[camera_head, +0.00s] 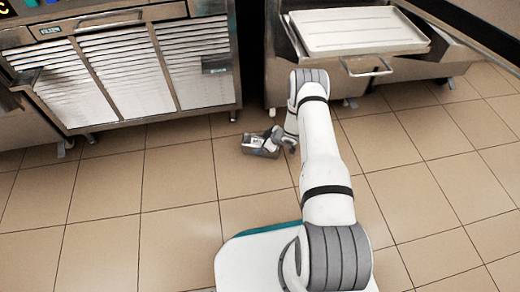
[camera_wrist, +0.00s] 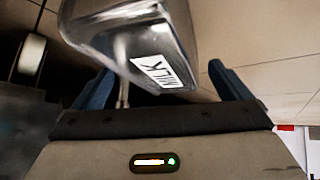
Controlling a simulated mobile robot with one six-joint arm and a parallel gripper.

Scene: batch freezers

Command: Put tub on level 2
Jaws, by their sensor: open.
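A grey metal tub (camera_head: 260,151) shows just beyond the end of my arm, in front of the cabinets and low against the floor tiles. In the wrist view the shiny tub (camera_wrist: 140,30) carries a white label reading MILK and looks tilted. My gripper (camera_head: 270,140) is at the tub; in the wrist view its blue fingers (camera_wrist: 158,85) are open, one on each side of the tub's near end. I cannot tell whether either finger touches it. No level marked 2 can be made out.
A steel machine with slatted white panels (camera_head: 118,70) stands at the left. At the right is a steel unit (camera_head: 278,75) with a pale flat tray or lid (camera_head: 355,32) on top and a bar handle (camera_head: 366,69). The tiled floor (camera_head: 430,180) is clear at right.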

